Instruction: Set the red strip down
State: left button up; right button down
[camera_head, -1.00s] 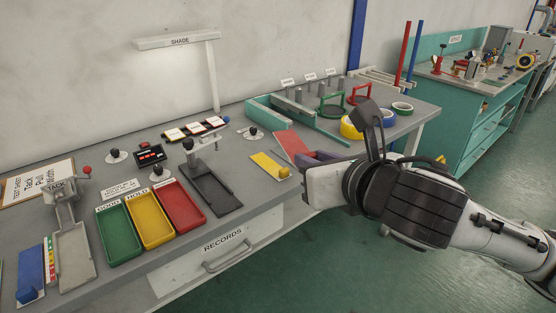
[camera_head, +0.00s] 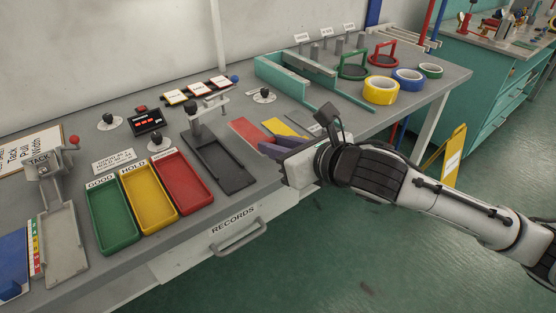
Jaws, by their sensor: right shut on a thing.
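My left gripper is not in view.
The dark grey tray (camera_head: 240,181) lies just left of my gripper. Red (camera_head: 181,182), yellow (camera_head: 149,196) and green (camera_head: 113,215) trays stand further left. A teal-edged fixture (camera_head: 282,75) and tape rolls (camera_head: 381,90) are behind and right. The bench's front edge runs under my wrist.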

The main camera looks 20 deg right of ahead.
aim_at(277, 172)
notch_tip(277, 172, down, 4)
jog(key=shift+b, duration=0.5)
jog(key=shift+f, duration=0.2)
jog(key=shift+r, duration=0.1)
jog(key=c, duration=1.5)
grip_release()
jog(key=shift+c, duration=0.2)
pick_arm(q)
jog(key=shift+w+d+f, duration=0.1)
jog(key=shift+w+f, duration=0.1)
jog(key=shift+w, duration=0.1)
